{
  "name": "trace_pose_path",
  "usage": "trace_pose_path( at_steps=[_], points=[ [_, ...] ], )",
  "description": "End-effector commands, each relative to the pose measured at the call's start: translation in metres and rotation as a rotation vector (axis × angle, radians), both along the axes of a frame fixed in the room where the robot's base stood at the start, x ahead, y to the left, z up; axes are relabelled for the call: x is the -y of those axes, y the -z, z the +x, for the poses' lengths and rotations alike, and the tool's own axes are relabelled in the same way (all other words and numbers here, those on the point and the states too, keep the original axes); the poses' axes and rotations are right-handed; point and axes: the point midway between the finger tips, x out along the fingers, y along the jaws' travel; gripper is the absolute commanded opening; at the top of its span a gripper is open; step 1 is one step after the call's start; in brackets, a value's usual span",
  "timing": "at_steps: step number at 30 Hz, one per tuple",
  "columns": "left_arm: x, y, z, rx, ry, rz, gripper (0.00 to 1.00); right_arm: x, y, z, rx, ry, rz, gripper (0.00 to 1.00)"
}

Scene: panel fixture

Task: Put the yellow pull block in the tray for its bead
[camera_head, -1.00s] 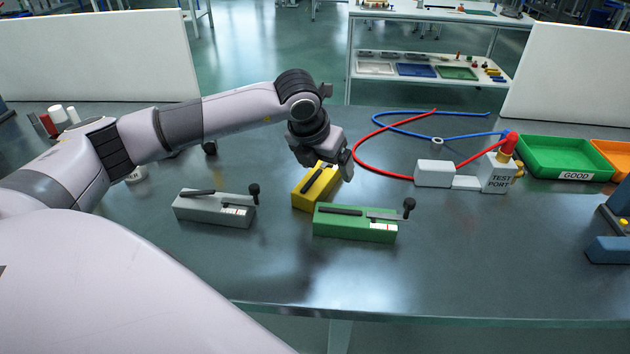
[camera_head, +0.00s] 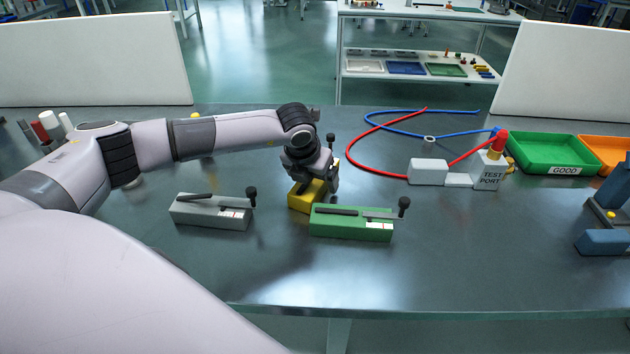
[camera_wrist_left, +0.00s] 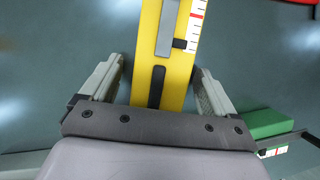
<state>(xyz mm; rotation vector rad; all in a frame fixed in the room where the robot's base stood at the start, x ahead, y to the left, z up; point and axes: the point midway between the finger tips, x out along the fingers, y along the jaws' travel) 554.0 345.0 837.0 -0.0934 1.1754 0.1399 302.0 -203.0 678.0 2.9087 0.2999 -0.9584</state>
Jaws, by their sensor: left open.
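The yellow pull block (camera_head: 303,203) lies on the bench behind the green block, partly hidden by my left gripper and the green block. My left gripper (camera_head: 320,184) is down over it. In the left wrist view the open fingers (camera_wrist_left: 160,88) stand on either side of the yellow block (camera_wrist_left: 176,88), with a gap on each side. A red-marked white scale (camera_wrist_left: 195,25) and a dark slot show on its top. I cannot make out its bead. The green tray (camera_head: 553,170), labelled GOOD, and an orange tray (camera_head: 622,172) are at the right. My right gripper is not in view.
A green block (camera_head: 350,226) stands close in front of the yellow one; a grey block (camera_head: 211,213) stands to the left. The test port (camera_head: 488,177) with red and blue hoses lies between them and the trays. The bench front is clear.

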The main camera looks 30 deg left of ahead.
Motion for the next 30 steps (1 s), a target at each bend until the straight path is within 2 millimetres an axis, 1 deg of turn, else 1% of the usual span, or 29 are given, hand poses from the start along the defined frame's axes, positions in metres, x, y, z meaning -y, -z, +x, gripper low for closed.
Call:
trace_pose_path(
  at_steps=[2,3,5,6,8,9,10,11,17,22,26,29,30],
  points=[
    [0.0,0.0,0.0,0.0,0.001,0.0,0.89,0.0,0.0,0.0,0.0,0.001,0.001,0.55],
    [0.0,0.0,0.0,0.0,0.001,0.0,0.83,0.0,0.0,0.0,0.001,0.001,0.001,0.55],
    [0.0,0.0,0.0,0.0,0.001,0.0,0.63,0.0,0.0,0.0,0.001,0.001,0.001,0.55],
    [0.0,0.0,0.0,0.0,0.001,0.0,0.5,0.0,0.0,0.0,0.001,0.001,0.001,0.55],
    [0.0,0.0,0.0,0.0,0.001,0.0,0.31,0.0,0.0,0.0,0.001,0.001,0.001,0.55],
    [0.0,0.0,0.0,0.0,0.001,0.0,0.19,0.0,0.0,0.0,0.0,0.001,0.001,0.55],
    [0.0,-0.001,0.0,0.002,0.0,-0.001,0.19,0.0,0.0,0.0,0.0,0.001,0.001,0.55],
    [0.0,-0.001,0.0,0.002,0.0,-0.001,0.13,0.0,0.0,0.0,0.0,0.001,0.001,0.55],
    [0.0,-0.002,0.001,0.003,0.0,0.0,0.13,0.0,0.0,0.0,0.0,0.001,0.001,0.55],
    [0.0,-0.012,0.001,0.004,0.002,-0.001,0.13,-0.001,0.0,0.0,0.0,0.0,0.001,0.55],
    [0.0,-0.029,0.001,0.006,0.001,-0.001,0.13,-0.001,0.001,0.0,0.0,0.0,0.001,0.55],
    [0.0,-0.047,0.001,0.007,0.001,-0.002,0.13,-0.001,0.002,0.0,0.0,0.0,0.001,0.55],
    [0.0,-0.056,0.001,0.008,0.001,-0.001,0.13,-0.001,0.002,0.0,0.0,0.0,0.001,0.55]
  ],
)
